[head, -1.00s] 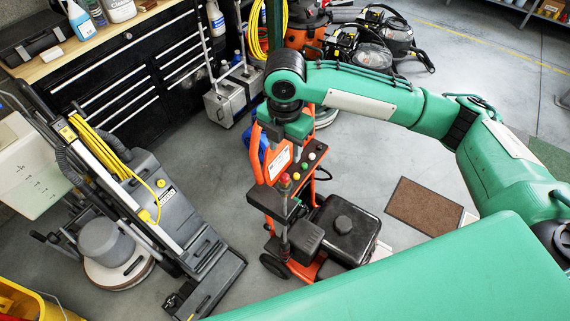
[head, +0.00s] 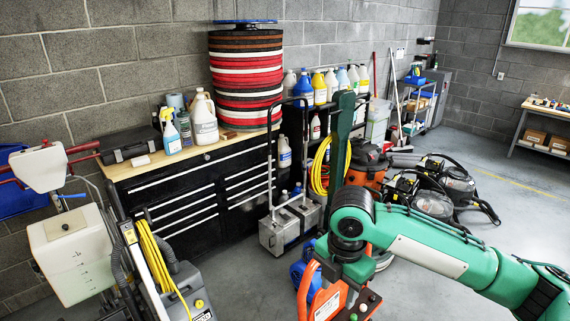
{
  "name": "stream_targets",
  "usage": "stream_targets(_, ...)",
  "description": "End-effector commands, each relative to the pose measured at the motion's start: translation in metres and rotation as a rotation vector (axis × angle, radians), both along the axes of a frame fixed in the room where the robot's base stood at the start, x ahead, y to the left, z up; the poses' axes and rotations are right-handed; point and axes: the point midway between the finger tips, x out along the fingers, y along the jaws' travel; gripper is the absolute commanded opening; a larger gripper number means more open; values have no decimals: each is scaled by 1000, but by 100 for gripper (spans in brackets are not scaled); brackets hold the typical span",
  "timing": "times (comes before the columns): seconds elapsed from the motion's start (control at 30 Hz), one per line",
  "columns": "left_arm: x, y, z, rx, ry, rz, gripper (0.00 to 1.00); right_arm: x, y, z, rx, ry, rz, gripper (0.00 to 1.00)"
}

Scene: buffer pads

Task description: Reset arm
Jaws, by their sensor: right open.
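My right arm (head: 430,250) comes in from the right in the head view, bent at a rounded green joint. My right gripper (head: 345,284) hangs below that joint, in front of an orange machine (head: 328,303). Its fingertips are hard to make out, but it is open and I see nothing held in it. I cannot tell whether it touches the machine. My left gripper is not in view. A tall stack of red, black, white and brown buffer pads (head: 245,78) stands on the workbench (head: 115,172).
Black drawers (head: 190,210) sit under the bench, which holds bottles and a jug (head: 204,122). A floor machine with a yellow cord (head: 158,265) stands at left. A grey metal box (head: 290,228), a dark green post (head: 342,135) and vacuums (head: 430,190) are near my arm. Open floor lies at right.

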Motion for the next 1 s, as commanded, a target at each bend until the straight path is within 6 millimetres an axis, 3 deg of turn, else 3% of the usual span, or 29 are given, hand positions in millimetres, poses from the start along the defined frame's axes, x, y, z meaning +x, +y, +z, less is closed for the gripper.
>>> stream_targets(0.5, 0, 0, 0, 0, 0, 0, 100, -47, 63, -79, 283, -30, -359, 47)
stream_targets(0.73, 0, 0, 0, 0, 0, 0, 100, -68, 71, -105, 402, -23, -619, 47)
stream_targets(1.0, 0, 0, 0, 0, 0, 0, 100, -94, 58, -135, 494, -9, -983, 47)
